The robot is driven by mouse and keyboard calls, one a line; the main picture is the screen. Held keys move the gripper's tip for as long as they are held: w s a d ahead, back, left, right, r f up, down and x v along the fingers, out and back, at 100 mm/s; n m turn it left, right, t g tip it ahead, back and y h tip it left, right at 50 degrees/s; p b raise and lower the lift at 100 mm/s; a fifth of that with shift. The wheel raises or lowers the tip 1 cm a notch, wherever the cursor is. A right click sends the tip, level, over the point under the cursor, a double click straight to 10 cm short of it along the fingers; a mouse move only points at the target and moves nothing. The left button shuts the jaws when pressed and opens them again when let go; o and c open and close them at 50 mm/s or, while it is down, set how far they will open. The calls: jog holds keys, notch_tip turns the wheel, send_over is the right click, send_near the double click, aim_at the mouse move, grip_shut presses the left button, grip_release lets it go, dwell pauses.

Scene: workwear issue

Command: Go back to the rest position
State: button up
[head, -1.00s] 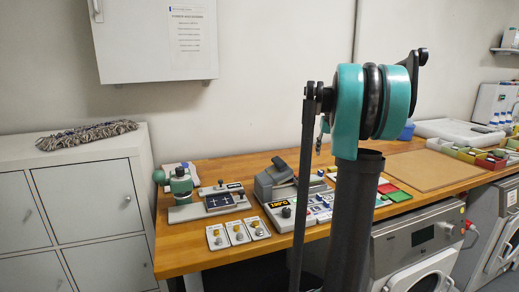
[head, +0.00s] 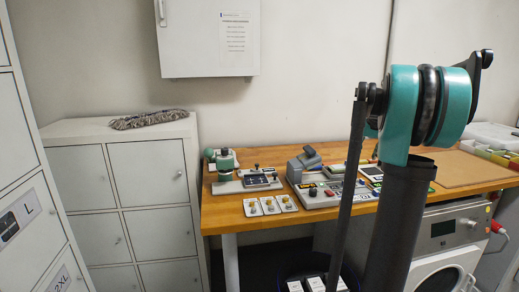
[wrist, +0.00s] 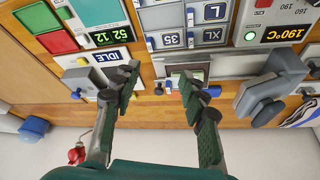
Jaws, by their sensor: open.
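My gripper (wrist: 160,88) is open and empty in the wrist view, its two dark green fingers spread apart. Beyond the fingers is a bench-top device with a grey-white panel (wrist: 178,57), and the fingers appear apart from it. In the head view my arm's teal joint and dark column fill the right side, and my gripper is hidden.
The wooden bench (head: 290,219) carries a small green-grey device (head: 224,162), three small switch plates (head: 270,206) and a grey press (head: 303,163). White lockers (head: 150,185) stand left, with a grey mop head (head: 150,119) on top. A washing machine (head: 440,235) is below right.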

jog(key=s+a+f+n, duration=0.1)
jog(key=s+a+f, duration=1.2)
jog(key=s+a, duration=0.25)
jog(key=s+a+f, duration=0.4)
jog(key=s+f, duration=0.2)
jog(key=s, duration=0.3)
jog(key=s+a+f+n, duration=0.1)
jog(key=s+a+f, duration=0.3)
jog(key=s+f, duration=0.3)
jog(key=s, duration=0.3)
jog(key=shift+a+y, duration=0.15)
jog(key=shift+y, duration=0.25)
